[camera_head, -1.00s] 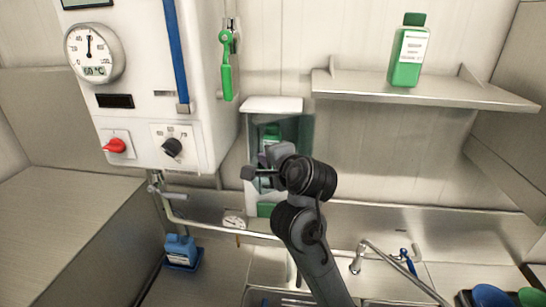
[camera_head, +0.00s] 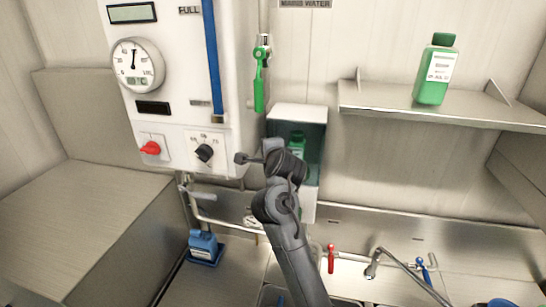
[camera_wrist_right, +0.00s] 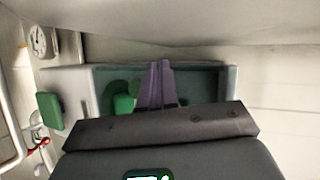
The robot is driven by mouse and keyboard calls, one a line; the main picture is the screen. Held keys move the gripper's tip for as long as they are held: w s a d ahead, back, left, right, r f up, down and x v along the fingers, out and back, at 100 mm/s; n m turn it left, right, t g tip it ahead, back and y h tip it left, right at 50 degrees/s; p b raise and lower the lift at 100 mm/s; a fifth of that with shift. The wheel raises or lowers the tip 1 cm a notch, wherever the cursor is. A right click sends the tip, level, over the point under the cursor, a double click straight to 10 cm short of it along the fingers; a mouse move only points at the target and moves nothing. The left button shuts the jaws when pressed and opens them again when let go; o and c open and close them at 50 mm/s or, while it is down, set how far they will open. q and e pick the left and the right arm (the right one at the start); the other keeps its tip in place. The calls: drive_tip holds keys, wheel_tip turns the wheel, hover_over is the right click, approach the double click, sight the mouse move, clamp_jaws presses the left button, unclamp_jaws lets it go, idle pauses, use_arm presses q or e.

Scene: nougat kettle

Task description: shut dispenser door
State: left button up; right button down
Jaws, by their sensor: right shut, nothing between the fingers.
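The dispenser (camera_head: 298,112) is a white wall box with a green bottle (camera_head: 297,142) inside. A dark translucent door panel (camera_head: 316,146) shows at its front right; its exact angle is unclear. My right gripper is in front of the dispenser, its fingers mostly hidden behind my wrist in the head view. In the right wrist view the purple fingers (camera_wrist_right: 157,86) are together and empty, in front of the dispenser's grey-green frame (camera_wrist_right: 215,72). A green bottle (camera_wrist_right: 122,103) shows beside them. I cannot tell whether they touch the door. My left gripper is out of view.
A white control box (camera_head: 180,90) with a gauge and knobs hangs left of the dispenser. A shelf (camera_head: 450,112) with a green bottle (camera_head: 436,70) is at right.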

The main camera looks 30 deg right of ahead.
drive_tip(key=shift+w+d+f, duration=0.15)
drive_tip(key=shift+w, duration=0.45)
drive_tip(key=shift+f, duration=0.2)
